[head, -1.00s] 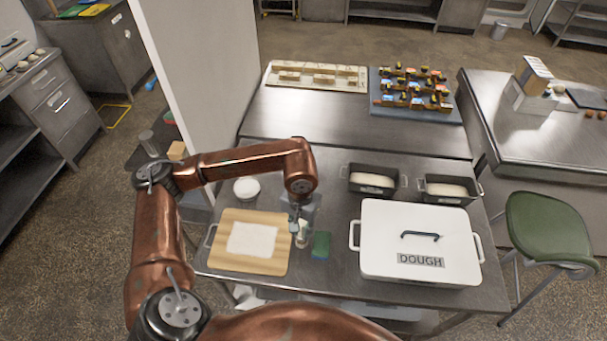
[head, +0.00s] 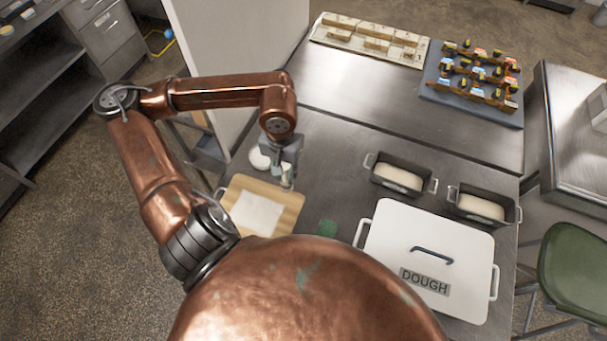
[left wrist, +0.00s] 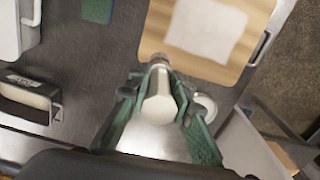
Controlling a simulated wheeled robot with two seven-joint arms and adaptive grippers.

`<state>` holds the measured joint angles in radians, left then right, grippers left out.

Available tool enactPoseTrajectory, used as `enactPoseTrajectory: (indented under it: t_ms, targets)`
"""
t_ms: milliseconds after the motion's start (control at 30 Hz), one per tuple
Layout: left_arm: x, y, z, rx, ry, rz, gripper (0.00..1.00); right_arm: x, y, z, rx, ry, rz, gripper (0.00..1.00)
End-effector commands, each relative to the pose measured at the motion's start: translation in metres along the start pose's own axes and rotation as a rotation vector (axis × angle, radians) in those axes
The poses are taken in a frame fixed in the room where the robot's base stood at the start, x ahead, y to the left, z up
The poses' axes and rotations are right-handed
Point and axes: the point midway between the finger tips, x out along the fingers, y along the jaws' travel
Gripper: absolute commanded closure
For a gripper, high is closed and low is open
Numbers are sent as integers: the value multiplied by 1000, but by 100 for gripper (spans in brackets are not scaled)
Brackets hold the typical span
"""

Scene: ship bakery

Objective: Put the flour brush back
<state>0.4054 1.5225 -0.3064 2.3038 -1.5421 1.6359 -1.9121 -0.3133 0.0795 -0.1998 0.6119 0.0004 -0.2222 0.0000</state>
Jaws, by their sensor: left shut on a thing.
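My left gripper (head: 286,180) is over the far right corner of the wooden board (head: 287,212). In the left wrist view its green fingers (left wrist: 160,88) are closed around a cream, rounded piece with a metal collar, which looks like the flour brush (left wrist: 158,108). The brush's far end is hidden. A white round bowl (head: 258,159) stands just left of the gripper, partly covered by it; its rim shows beside the right finger in the wrist view (left wrist: 208,103). My right gripper is not in view.
A pale sheet (head: 257,212) lies on the board. A green pad (head: 327,228) lies right of it. Two dark loaf tins (head: 401,177) and the white DOUGH box (head: 428,250) stand further right. A white wall panel (head: 235,60) rises behind my left arm. The steel table's middle (head: 330,155) is clear.

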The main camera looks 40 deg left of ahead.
Motion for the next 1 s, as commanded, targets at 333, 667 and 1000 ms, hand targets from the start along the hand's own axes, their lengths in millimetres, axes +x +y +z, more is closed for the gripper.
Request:
enactPoseTrajectory:
  t_ms: [333, 667, 1000]
  targets:
    - [0, -10, -4, -26, -1, 8, 100, -2, 3, -27, -6, 35, 3, 42]
    - [32, 2, -80, -25, -2, 8, 100, -15, 3, -25, -5, 31, 3, 42]
    - [80, 6, -117, -22, -2, 4, 100, -20, 3, -19, -4, 24, 2, 42]
